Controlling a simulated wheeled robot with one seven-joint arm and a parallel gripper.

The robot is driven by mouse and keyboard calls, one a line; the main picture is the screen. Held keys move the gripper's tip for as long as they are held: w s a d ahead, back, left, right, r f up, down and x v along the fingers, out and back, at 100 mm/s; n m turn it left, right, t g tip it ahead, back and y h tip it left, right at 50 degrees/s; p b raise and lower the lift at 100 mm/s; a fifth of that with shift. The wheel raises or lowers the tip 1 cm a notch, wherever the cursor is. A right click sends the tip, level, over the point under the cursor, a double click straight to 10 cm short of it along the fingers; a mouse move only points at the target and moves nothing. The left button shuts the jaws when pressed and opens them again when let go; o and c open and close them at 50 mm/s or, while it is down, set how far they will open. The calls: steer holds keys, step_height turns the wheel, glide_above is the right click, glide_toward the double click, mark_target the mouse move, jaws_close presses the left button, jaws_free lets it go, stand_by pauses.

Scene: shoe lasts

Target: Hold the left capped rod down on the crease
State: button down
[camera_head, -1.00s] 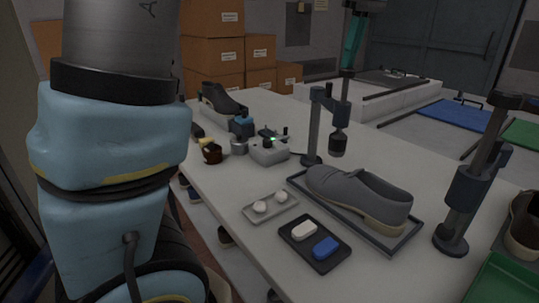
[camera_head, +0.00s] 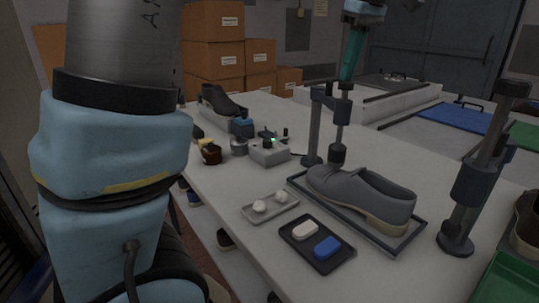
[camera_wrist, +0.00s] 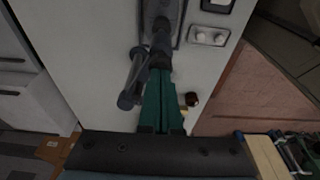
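The grey shoe (camera_head: 362,197) lies on a dark-rimmed tray, partly visible in the wrist view (camera_wrist: 160,12). The left capped rod (camera_head: 339,125) hangs upright from the left post's arm, its dark lower end just above or touching the shoe's left end; I cannot tell which. My teal gripper (camera_head: 346,86) points down at the rod's top. In the wrist view, the fingers (camera_wrist: 160,76) are together, their tips against the rod's dark upper end (camera_wrist: 160,56). The crease is not clearly visible.
The left post (camera_head: 312,130) stands beside the rod. Another post with a dark rod (camera_head: 472,180) stands right of the shoe. A tray with a white and a blue block (camera_head: 338,259) and a tray with two white balls (camera_head: 253,217) lie in front.

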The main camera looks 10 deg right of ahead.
steer(key=shift+f, duration=0.3)
stand_by(0.8)
steer(key=shift+r+p, duration=0.25)
steer(key=shift+p, duration=0.25)
stand_by(1.1)
steer(key=shift+r+p, duration=2.4)
steer(key=shift+r, duration=0.4)
steer(key=shift+f, duration=0.1)
